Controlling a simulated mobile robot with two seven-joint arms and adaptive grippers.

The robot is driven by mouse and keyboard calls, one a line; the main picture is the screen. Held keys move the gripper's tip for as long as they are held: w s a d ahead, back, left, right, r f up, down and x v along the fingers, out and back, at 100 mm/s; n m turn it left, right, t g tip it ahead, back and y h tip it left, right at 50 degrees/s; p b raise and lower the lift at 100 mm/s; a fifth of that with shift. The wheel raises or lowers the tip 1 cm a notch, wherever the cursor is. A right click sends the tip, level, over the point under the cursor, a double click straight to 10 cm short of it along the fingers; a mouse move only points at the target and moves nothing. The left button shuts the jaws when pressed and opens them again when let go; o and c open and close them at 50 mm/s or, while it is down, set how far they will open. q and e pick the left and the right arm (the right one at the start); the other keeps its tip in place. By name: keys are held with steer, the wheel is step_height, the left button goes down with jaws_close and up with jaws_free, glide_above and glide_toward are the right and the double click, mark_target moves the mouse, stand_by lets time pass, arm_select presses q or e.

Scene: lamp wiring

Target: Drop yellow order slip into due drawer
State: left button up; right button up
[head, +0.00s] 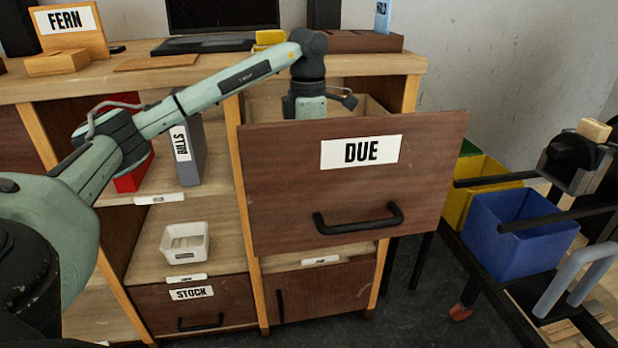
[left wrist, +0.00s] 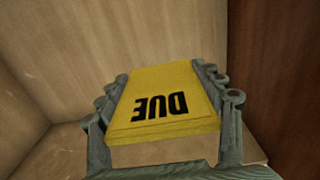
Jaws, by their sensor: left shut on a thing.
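The drawer labelled DUE (head: 280,190) is pulled out from the desk. My left gripper (left wrist: 160,75) reaches down inside it, its fingers hidden behind the drawer front in the head view. In the left wrist view it is shut on the yellow order slip (left wrist: 165,95), a thick yellow piece marked DUE that reads upside down, with a finger at each side. Pale wooden drawer walls (left wrist: 60,60) surround the slip, and the brown drawer front (left wrist: 275,80) is at right. I cannot tell whether the slip touches the drawer floor. My right gripper is not in view.
The desk top (head: 225,70) holds a FERN sign (head: 68,22), a yellow pad (head: 270,37) and a dark monitor (head: 222,15). A cart with a blue bin (head: 520,235) and yellow bin (head: 485,180) stands at right.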

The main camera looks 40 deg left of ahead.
arm_select(q)
steer(key=shift+f, duration=1.55)
steer(key=shift+f, duration=0.6)
steer(key=o, duration=1)
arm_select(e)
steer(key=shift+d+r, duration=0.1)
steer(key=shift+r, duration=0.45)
